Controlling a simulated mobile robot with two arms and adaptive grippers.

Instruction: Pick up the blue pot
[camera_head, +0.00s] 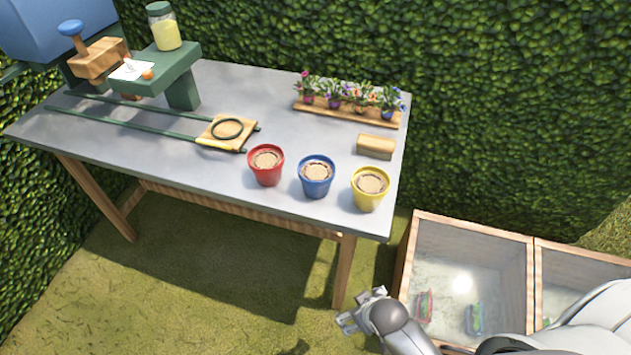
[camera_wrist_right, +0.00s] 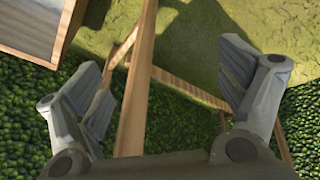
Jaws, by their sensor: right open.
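The blue pot (camera_head: 316,178) stands upright on the grey table near its front edge, filled with brown soil. It is between the red pot (camera_head: 265,166) on its left and the yellow pot (camera_head: 369,188) on its right. My right gripper (camera_head: 352,318) is below and in front of the table edge, apart from the pots. In the right wrist view my right gripper (camera_wrist_right: 165,95) is open and empty, with wooden table legs and hedge behind its fingers. The blue pot is not in the wrist view. My left gripper is not in view.
On the table (camera_head: 225,100) are a flower rack (camera_head: 350,112), a wooden block (camera_head: 375,146), a green press-like stand (camera_head: 178,80), a jar (camera_head: 163,28) and a board with a black ring (camera_head: 226,131). Hedges enclose the back.

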